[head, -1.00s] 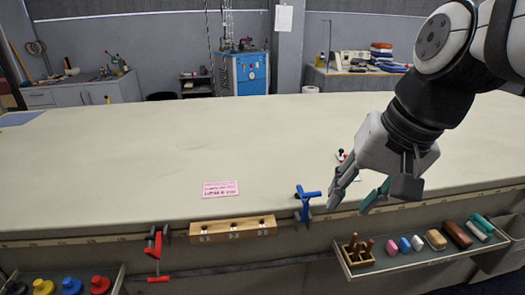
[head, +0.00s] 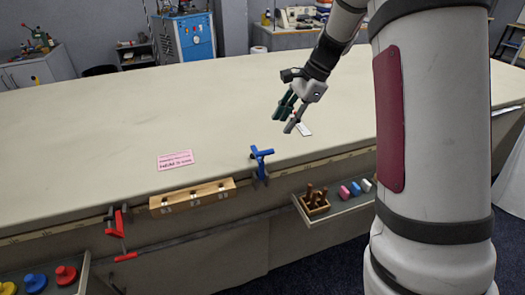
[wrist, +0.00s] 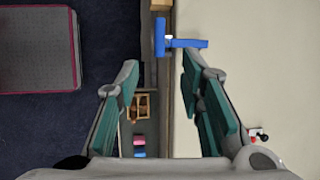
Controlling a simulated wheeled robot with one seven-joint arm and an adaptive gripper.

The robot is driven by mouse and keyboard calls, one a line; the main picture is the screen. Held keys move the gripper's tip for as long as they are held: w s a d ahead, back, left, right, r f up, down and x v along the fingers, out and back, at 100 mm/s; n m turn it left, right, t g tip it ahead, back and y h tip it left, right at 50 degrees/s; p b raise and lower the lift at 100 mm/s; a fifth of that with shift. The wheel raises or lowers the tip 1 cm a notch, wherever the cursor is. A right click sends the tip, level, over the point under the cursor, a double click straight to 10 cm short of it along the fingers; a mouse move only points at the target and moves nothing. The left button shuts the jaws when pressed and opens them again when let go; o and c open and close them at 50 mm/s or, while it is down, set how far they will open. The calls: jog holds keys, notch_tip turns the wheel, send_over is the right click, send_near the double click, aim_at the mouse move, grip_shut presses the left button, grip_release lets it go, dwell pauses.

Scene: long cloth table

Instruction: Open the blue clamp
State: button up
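The blue clamp (head: 261,164) sits on the table's front edge, right of the wooden block. Its blue bar also shows at the top of the wrist view (wrist: 186,43), beyond the fingertips and near the right one. My gripper (head: 287,115) is above the tabletop, to the right of and behind the clamp in the head view. In the wrist view its two green-padded fingers (wrist: 158,68) are spread wide with nothing between the pads. The gripper does not touch the clamp. The lower part of the clamp is partly hidden by the table edge in the wrist view.
A red clamp (head: 118,230) hangs on the edge at the left. A wooden block (head: 192,197) with metal fittings is fixed between the clamps. A tray (head: 327,220) with a wooden peg holder and colored pieces juts out below. A pink card (head: 175,160) lies on the mostly clear tabletop.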

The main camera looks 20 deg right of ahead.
aim_at(267, 151)
jog(key=x, duration=1.3)
jog(key=shift+a+f+p, duration=0.15)
jog(key=shift+f+p, duration=0.2)
jog(key=shift+p, duration=0.05)
jog(key=shift+c, duration=0.4)
grip_shut()
